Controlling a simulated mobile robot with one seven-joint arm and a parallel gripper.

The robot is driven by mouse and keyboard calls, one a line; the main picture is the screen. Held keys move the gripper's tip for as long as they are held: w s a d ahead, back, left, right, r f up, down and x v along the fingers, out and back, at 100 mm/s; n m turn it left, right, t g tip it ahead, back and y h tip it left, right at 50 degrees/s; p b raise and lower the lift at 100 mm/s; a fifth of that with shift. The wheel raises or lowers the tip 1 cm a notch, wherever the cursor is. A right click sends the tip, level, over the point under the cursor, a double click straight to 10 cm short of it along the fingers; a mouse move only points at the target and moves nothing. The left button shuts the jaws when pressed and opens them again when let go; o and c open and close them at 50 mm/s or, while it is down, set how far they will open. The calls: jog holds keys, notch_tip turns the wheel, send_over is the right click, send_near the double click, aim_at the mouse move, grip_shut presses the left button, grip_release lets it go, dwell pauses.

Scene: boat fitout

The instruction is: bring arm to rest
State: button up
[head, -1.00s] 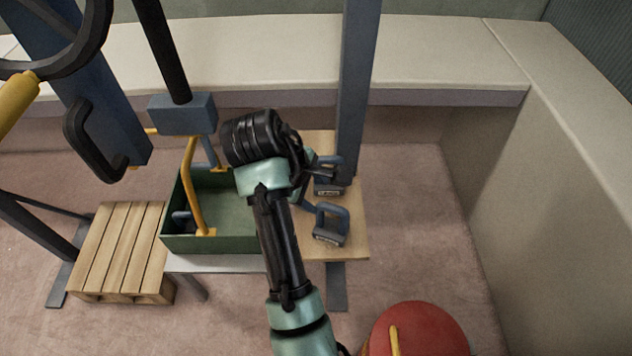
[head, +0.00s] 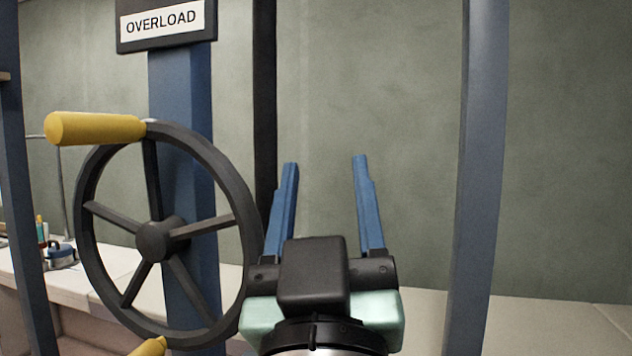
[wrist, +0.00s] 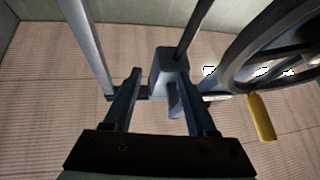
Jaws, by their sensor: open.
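My gripper (head: 325,165) is raised in front of me in the head view, its two blue fingers pointing up and spread apart. Nothing is between the fingers. In the wrist view my gripper (wrist: 163,88) is also open and empty. Past its fingertips there is a blue-grey block (wrist: 168,72) with a dark rod rising from it; I cannot tell the gap between them.
A dark handwheel (head: 155,240) with a yellow handle (head: 95,128) stands left of my gripper, on a blue post under an OVERLOAD sign (head: 165,20). A blue-grey post (head: 478,170) stands to the right. A pale bench (head: 545,325) runs along the wall.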

jog(key=s+r+m+t, duration=0.1)
jog(key=s+r+t, duration=0.1)
jog(key=s+r, duration=0.2)
jog(key=shift+s+a+r+t+y, duration=0.35)
jog(key=shift+s+r+t+y, duration=0.05)
jog(key=shift+s, duration=0.8)
notch_tip(320, 180, up, 14)
jog(key=p, duration=1.4)
jog(key=shift+r, duration=0.25)
